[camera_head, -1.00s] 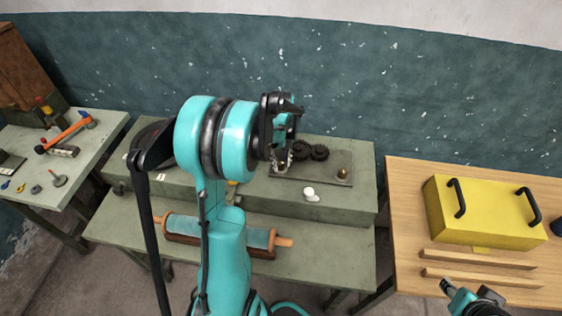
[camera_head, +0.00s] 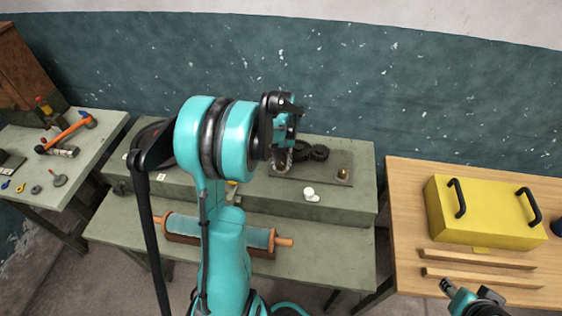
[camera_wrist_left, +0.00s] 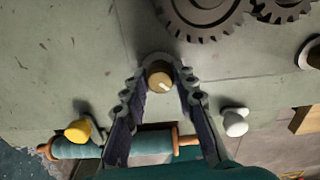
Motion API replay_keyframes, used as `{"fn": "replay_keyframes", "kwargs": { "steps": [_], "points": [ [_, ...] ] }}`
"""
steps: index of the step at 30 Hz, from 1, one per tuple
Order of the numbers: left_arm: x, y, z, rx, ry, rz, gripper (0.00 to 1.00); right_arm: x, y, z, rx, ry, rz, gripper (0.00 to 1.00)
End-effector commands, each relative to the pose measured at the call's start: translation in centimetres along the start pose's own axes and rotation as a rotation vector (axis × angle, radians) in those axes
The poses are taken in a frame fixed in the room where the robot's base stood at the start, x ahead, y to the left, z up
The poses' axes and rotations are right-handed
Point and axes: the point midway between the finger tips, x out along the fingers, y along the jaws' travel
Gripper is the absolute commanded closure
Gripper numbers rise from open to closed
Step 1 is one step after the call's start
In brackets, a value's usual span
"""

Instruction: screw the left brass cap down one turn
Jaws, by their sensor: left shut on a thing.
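The left brass cap (camera_wrist_left: 160,82) sits between the fingertips of my left gripper (camera_wrist_left: 160,76) in the left wrist view, with a light mark on its top. My left gripper is shut on it, pointing down at the plate. In the head view my left gripper (camera_head: 283,160) hides this cap at the left end of the dark plate (camera_head: 318,178). Another brass cap (camera_head: 343,173) stands at the plate's right end. My right gripper (camera_head: 446,286) is at the lower right, too small to tell its state.
Dark gears (camera_head: 319,153) lie on the plate close beside my left gripper. A white piece (camera_head: 309,191) and a yellow piece (camera_wrist_left: 77,131) stand near the bench edge. A teal roller (camera_head: 257,238) lies on the lower shelf. A yellow box (camera_head: 480,210) stands on the wooden table.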

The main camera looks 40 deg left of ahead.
Motion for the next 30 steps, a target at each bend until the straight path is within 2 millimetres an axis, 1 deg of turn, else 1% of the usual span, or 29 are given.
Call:
{"fn": "replay_keyframes", "kwargs": {
  "steps": [10, 11, 12, 13, 23, 26, 30],
  "points": [
    [0.0, 0.0, 0.1, 0.002, -0.001, 0.000, 1.00, 0.0, 0.0, 0.0, 0.000, 0.000, 0.000, 0.60],
    [0.0, 0.0, 0.1, 0.001, -0.001, 0.000, 0.65, 0.0, 0.0, 0.0, 0.000, 0.000, 0.000, 0.60],
    [0.0, 0.0, 0.1, 0.001, -0.001, 0.000, 0.55, 0.0, 0.0, 0.0, 0.000, 0.000, 0.000, 0.60],
    [0.0, 0.0, 0.0, 0.001, -0.001, 0.000, 0.52, 0.0, 0.0, 0.0, 0.000, 0.000, 0.000, 0.60],
    [-0.3, 0.0, 0.0, 0.001, 0.000, 0.000, 0.52, 0.0, 0.0, 0.0, 0.000, 0.000, 0.000, 0.60],
    [-1.3, 0.0, 0.0, 0.001, 0.000, 0.000, 0.52, 0.0, 0.0, 0.0, 0.000, 0.000, 0.000, 0.60],
    [-4.0, 0.0, 0.0, 0.001, 0.000, 0.000, 0.52, 0.0, 0.0, 0.0, 0.000, 0.000, 0.000, 0.60]
  ]
}}
